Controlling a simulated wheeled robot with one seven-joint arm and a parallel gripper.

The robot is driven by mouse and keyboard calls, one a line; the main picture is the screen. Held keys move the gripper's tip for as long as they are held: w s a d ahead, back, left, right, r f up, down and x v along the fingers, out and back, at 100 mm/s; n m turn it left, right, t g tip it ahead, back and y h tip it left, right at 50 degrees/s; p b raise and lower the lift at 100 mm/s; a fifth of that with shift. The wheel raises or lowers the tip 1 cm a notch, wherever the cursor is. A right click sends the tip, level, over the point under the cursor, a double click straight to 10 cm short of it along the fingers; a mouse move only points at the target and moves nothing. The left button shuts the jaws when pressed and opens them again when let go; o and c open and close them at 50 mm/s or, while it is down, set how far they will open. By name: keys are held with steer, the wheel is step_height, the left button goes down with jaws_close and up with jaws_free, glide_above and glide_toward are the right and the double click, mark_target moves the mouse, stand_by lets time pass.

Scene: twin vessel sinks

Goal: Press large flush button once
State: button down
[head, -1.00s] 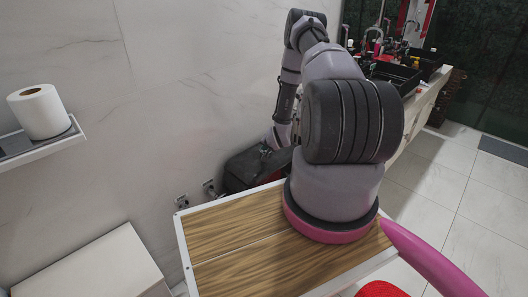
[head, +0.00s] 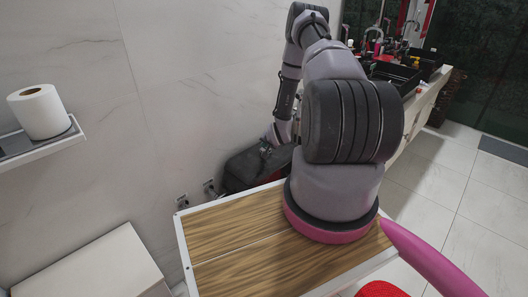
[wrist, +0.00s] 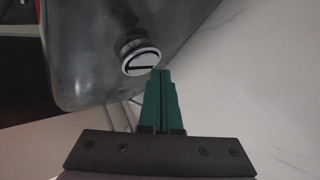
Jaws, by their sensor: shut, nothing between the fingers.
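A round, pale flush button (wrist: 141,58) with a dark dividing line sits in a raised collar on a dark, glossy tank (wrist: 88,55) in the wrist view. In the head view, my gripper (head: 267,150) is small beside the dark tank (head: 243,170), and the button cannot be made out there.
A pale marble wall (head: 190,90) stands close behind the tank. A wood-topped white cabinet (head: 235,230) is in front. A toilet roll (head: 40,111) stands on a shelf at left. Black sinks (head: 395,72) line a counter at the back right. Tiled floor (head: 425,190) is clear at right.

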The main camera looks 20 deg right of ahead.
steer(key=shift+r, duration=2.55)
step_height(320, 180, up, 8)
glide_above(262, 150)
steer(key=s+a+r+n+g, duration=0.1)
steer(key=s+a+r, duration=0.15)
steer(key=r, duration=1.05)
steer(key=s+a+r+n, duration=0.2)
steer(key=a+r, duration=0.1)
steer(key=r, duration=1)
steer(key=s+a+r+n, duration=0.1)
steer(key=s+a+r, duration=0.2)
steer(key=s+r, duration=0.45)
steer(key=s+a+r, duration=0.3)
steer(key=s+r, duration=0.4)
steer(key=r, duration=0.1)
steer(key=s+a+r+n+y, duration=0.1)
steer(key=s+a+r, duration=0.1)
steer(key=s, duration=0.7)
steer(key=s+a+r+g+y, duration=0.1)
steer(key=s+a+r, duration=0.2)
steer(key=s, duration=0.6)
steer(key=shift+s+a+n+y, duration=0.3)
steer(key=shift+a+n, duration=0.1)
steer(key=shift+a, duration=0.15)
